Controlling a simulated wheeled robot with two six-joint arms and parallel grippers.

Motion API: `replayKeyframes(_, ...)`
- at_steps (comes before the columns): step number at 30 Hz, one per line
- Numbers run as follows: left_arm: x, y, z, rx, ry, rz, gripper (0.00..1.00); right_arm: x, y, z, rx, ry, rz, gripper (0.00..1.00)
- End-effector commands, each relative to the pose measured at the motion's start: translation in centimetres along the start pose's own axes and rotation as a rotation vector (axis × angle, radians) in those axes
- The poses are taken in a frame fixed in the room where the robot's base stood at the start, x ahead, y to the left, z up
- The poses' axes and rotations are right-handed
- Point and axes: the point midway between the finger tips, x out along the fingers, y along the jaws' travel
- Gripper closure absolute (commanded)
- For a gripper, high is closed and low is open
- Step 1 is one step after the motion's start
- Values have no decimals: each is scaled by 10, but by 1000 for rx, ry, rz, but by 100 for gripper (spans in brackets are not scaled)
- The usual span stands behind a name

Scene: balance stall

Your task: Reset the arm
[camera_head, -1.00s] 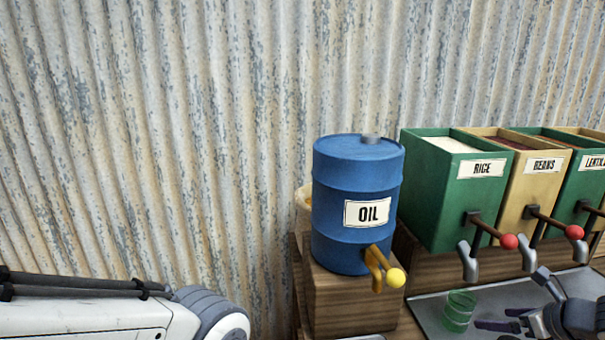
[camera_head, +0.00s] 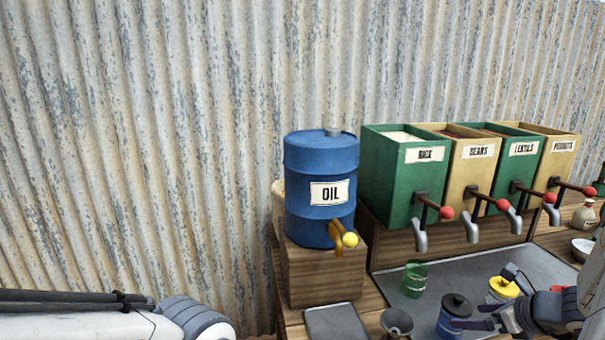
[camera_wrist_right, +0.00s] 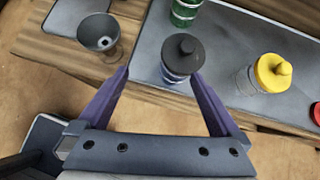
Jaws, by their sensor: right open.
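My right gripper (camera_head: 482,317) comes in at the lower right of the head view, over the front of the counter. In the right wrist view its two purple fingers (camera_wrist_right: 163,82) are spread apart with nothing held between them. A jar with a black lid (camera_wrist_right: 180,57) stands just beyond the fingertips; it also shows in the head view (camera_head: 453,312). My left arm (camera_head: 130,315) lies at the lower left of the head view; its gripper is out of the picture.
A funnel (camera_head: 396,321), a green glass (camera_head: 414,280) and a yellow-lidded jar (camera_head: 502,288) stand near the gripper. Behind are the blue oil drum (camera_head: 318,165) and several grain bins, including rice (camera_head: 395,185), with levers and spouts. A grey tray (camera_head: 455,267) has bare room.

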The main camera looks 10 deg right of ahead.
Motion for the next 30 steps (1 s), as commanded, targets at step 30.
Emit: replayKeyframes(30, -16, 1, -1, 0, -1, 0, 50, -48, 374, 44, -2102, -97, 940, 0)
